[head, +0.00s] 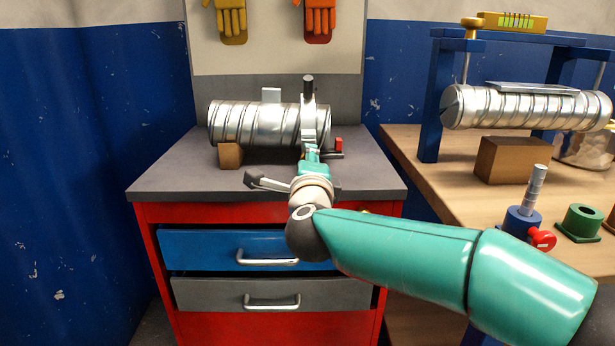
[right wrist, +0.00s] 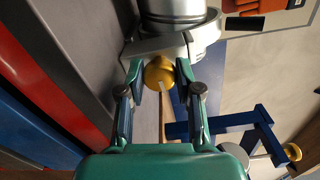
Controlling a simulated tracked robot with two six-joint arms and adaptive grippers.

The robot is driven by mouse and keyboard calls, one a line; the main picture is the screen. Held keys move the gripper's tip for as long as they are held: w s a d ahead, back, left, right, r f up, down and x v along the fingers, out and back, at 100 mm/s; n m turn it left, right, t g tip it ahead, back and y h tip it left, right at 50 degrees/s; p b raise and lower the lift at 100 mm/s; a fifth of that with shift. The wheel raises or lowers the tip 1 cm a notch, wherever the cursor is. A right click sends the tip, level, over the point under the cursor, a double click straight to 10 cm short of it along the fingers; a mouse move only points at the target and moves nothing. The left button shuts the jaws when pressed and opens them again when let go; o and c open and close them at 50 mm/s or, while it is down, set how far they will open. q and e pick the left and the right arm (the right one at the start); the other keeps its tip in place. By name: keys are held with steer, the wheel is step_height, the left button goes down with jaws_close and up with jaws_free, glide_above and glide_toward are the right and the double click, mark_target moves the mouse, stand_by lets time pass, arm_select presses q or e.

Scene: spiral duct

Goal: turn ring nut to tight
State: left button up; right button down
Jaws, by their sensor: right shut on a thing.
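A silver spiral duct (head: 257,124) lies across the grey-topped red cabinet (head: 160,183). A pale grey ring collar (head: 309,118) with a black-tipped stub on top sits around its right end; the collar also shows in the right wrist view (right wrist: 205,38). A rounded brass-coloured nut (right wrist: 159,72) sits at the collar's edge. My right gripper (right wrist: 158,78) is shut on this nut, one finger on each side. In the head view my right gripper (head: 312,158) is at the collar's front, and the nut is hidden. My left gripper is not in view.
A brown block (head: 230,155) props the duct. A red-handled part (head: 338,146) is right of my gripper. The wooden bench (head: 430,165) at right carries a blue frame (head: 432,100), another duct (head: 530,108) and several fittings. The cabinet top is clear at left.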

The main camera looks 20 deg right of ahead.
steer(key=m+b, duration=0.1)
steer(key=m, duration=0.1)
steer(key=f+m+b, duration=0.1)
steer(key=m+b, duration=0.1)
steer(key=shift+m, duration=0.4)
steer(key=m+b, duration=0.3)
steer(key=m, duration=0.1)
steer(key=shift+m+b, duration=0.3)
steer(key=shift+b, duration=0.05)
steer(key=m+b, duration=0.3)
steer(key=m, duration=0.2)
steer(key=m+b, duration=0.3)
steer(key=m, duration=0.2)
steer(key=m+b, duration=0.1)
steer(key=m, duration=0.2)
steer(key=shift+m+b, duration=0.3)
steer(key=m, duration=0.2)
steer(key=shift+a+r+m+b, duration=0.1)
steer(key=shift+m+b, duration=0.2)
steer(key=shift+b, duration=0.05)
steer(key=m, duration=0.4)
steer(key=shift+m, duration=0.3)
steer(key=m, duration=0.4)
steer(key=shift+m, duration=0.4)
